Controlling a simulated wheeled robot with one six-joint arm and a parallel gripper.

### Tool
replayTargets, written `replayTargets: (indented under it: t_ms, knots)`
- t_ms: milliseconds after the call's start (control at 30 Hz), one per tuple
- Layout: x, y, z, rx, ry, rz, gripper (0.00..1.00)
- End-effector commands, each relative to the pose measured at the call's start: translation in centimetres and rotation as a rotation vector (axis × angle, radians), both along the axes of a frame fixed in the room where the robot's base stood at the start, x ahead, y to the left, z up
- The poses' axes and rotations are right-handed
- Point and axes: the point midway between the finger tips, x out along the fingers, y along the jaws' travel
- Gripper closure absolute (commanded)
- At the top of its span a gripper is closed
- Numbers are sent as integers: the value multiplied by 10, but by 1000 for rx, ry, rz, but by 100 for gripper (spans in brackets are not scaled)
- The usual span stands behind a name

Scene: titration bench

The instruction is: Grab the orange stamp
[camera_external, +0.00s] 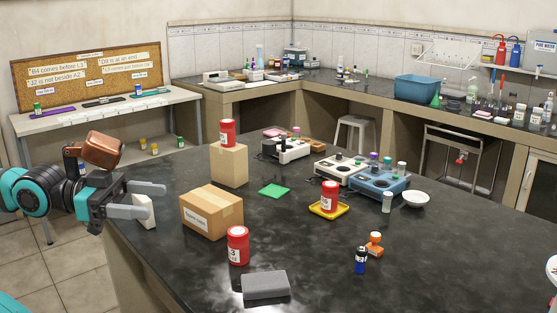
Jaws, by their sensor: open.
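The orange stamp (374,244) stands upright on the dark bench top (330,275), right of centre, just behind a small blue and black bottle (360,261). My gripper (158,199) is at the left edge of the bench, far to the left of the stamp. Its two fingers are apart and point right. A small white block (144,211) shows at the fingers; I cannot tell whether it touches them.
A cardboard box (211,212), a red jar (238,246) and a grey block (265,286) stand between my gripper and the stamp. A yellow tray (329,210) holds another red jar (329,196). A white bowl (415,199) sits farther right.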

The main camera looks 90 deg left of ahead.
Motion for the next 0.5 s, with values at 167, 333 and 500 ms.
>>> replayTargets:
  t_ms: [167, 333, 500]
  knots:
    - [0, 0, 0, 0, 0, 0, 31]
    - [0, 0, 0, 0, 0, 0, 31]
    - [8, 2, 3, -5, 22, 5, 31]
